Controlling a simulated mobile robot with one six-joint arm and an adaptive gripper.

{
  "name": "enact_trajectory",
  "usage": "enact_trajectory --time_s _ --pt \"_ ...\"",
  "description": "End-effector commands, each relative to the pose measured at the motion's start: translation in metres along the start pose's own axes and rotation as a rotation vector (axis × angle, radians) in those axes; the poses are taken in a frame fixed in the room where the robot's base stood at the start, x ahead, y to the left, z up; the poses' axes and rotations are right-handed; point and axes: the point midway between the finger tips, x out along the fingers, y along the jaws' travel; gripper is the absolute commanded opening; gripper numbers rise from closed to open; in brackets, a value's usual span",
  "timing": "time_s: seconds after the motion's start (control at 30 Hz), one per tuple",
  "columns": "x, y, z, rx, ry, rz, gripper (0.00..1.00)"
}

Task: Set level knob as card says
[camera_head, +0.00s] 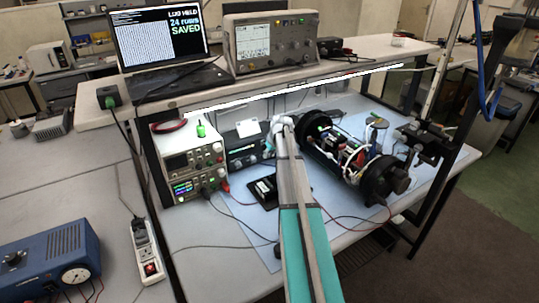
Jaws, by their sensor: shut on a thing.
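My arm reaches up the middle of the picture to my gripper (280,126), which is at the right end of a dark instrument box (243,150) under the shelf. The fingers are small and partly hidden by my own arm. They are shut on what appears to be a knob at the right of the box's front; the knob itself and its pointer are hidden. A small white card (247,128) stands at the top of the box; its writing is too small to read.
An open dark cylinder (345,150) with wiring lies right of my gripper. Stacked white instruments (190,165) stand left. A small black device (264,191) and loose cables lie on the blue mat (235,222). The shelf (300,88) overhangs behind, holding a laptop (160,40).

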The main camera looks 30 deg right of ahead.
Motion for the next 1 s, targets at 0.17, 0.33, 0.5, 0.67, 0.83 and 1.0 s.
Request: enact_trajectory --time_s 0.17,0.33,0.5,0.67,0.83,1.0 --pt "0.0001 -0.0003 0.0002 0.000 -0.001 -0.001 0.00" --pt "0.0001 -0.0003 0.0002 0.000 -0.001 -0.001 0.00" --pt "0.0001 -0.0003 0.0003 0.000 -0.001 -0.001 0.00" --pt "0.0001 -0.0004 0.0003 0.000 -0.001 -0.001 0.00" --pt "0.0001 -0.0003 0.0003 0.000 -0.001 -0.001 0.54" --pt "0.0001 -0.0003 0.0002 0.000 -0.001 0.000 0.69"
